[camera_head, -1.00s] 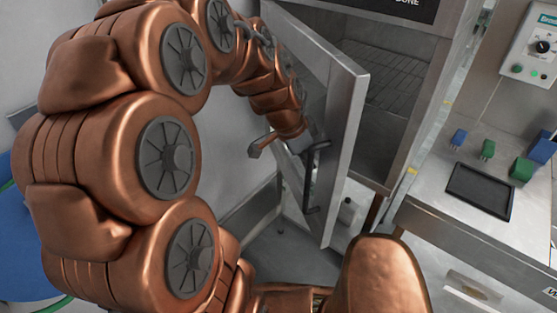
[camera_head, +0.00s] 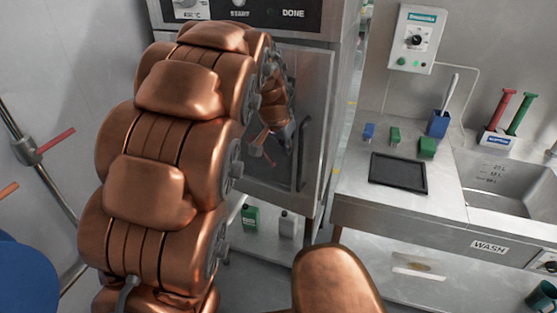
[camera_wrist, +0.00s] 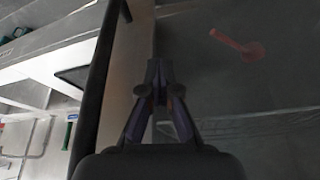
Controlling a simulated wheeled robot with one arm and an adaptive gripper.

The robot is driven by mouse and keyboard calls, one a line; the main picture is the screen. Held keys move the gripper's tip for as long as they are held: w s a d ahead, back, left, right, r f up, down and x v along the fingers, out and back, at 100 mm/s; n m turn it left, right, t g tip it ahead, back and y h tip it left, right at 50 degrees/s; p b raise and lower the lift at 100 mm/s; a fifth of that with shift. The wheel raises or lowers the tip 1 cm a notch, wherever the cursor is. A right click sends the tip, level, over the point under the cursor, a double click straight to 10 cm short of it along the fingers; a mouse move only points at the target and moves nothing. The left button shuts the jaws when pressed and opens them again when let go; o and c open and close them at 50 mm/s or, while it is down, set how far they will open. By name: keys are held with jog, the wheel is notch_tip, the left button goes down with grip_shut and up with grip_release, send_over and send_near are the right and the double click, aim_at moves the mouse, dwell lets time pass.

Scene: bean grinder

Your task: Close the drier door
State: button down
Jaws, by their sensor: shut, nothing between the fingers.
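The drier door (camera_head: 315,90) is a grey metal-framed panel on the drier (camera_head: 338,30). It lies against the drier's front and looks closed or nearly so; I cannot tell whether it is fully latched. Its dark upright handle (camera_head: 302,155) is at the door's right side. In the wrist view the handle (camera_wrist: 98,85) runs as a dark bar left of my gripper (camera_wrist: 156,65). The fingers are together and empty, in front of the door's surface (camera_wrist: 235,85). I cannot tell whether they touch it. My arm hides the door's left part in the head view.
Right of the drier stands a steel counter (camera_head: 360,205) with a black tray (camera_head: 398,173), small blue and green items and a sink (camera_head: 515,190). A green bottle (camera_head: 250,217) and a grey bottle (camera_head: 288,223) stand below the drier. A control box (camera_head: 415,40) hangs on the wall.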

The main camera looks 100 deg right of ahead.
jog(key=s+d+b, duration=0.1)
jog(key=d, duration=0.1)
jog(key=s+d, duration=0.2)
jog(key=shift+s+d+f+b, duration=0.1)
jog(key=shift+d+f+b, duration=0.05)
jog(key=shift+d+b, duration=0.2)
jog(key=shift+s+d+r, duration=0.25)
jog(key=shift+d+r, duration=0.05)
jog(key=shift+r, duration=0.2)
jog(key=shift+s+d+r, duration=0.1)
jog(key=shift+s+r, duration=0.05)
jog(key=shift+r, duration=0.1)
jog(key=shift+b, duration=0.35)
jog(key=w+a+f+b, duration=0.1)
jog(key=w+a+b, duration=0.1)
jog(key=a+b, duration=0.2)
jog(key=a+b+v, duration=0.1)
jog(key=v, duration=0.9)
jog(key=shift+f, duration=0.15)
